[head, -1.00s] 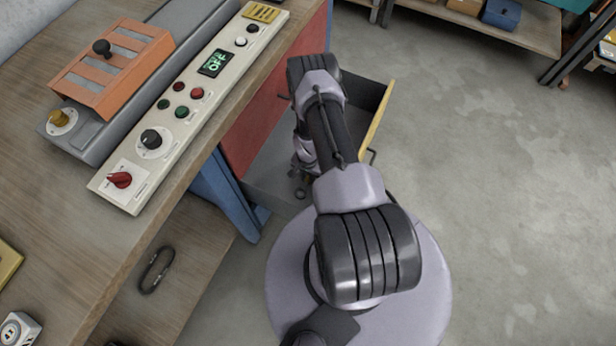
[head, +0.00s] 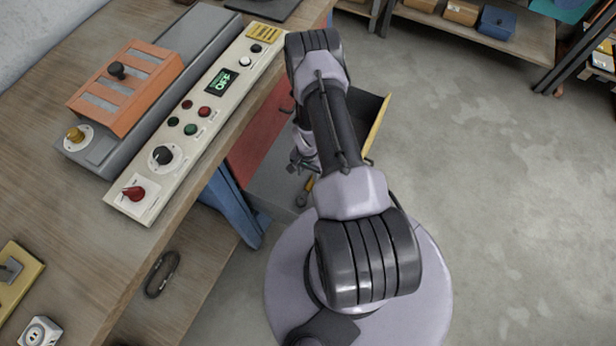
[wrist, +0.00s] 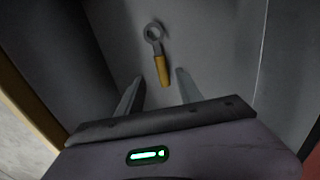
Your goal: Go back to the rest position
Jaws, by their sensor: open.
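My gripper (wrist: 159,84) is open in the wrist view, its two fingers apart with nothing between them. In the head view, my gripper (head: 303,163) is small and partly hidden by my arm, over the open drawer (head: 272,180). A tool with a grey ring end and an orange handle (wrist: 162,70) lies on the drawer's grey floor, beyond the fingertips in the wrist view. The tool's orange handle (head: 309,186) also shows in the head view, just below my gripper. My arm is bent out over the drawer.
The workbench (head: 60,215) on the left carries a control panel (head: 150,190) with knobs, buttons and a lit green display (head: 222,82). A dark oval link (head: 162,274) lies on the lower shelf. Open floor (head: 480,190) spreads to the right, with shelving at the back.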

